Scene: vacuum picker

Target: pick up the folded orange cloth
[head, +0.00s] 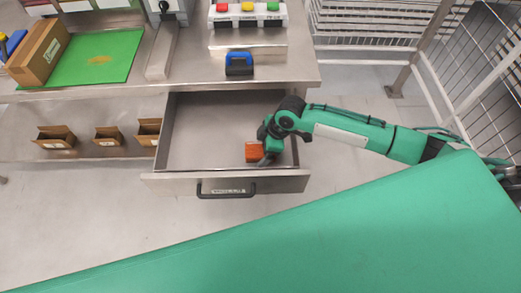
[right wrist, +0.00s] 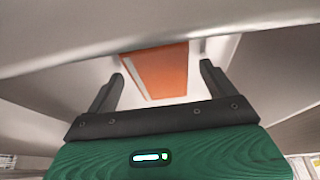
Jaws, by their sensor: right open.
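The folded orange cloth (head: 253,152) lies in the open metal drawer (head: 204,140), near its front right corner. My right gripper (head: 266,160) reaches into the drawer just right of the cloth in the head view and partly overlaps it. In the right wrist view the cloth (right wrist: 157,72) shows beyond and between the two spread dark fingers of the right gripper (right wrist: 161,88). The gripper is open, with nothing visibly held. Whether a finger touches the cloth cannot be told. My left gripper is not in view.
The drawer front with its black handle (head: 226,190) is close by the cloth. Above stands a metal bench (head: 290,72) with a blue-black object (head: 239,63), a green mat (head: 105,60) and a cardboard box (head: 38,52). Wire cages (head: 370,45) stand right. The drawer's left side is clear.

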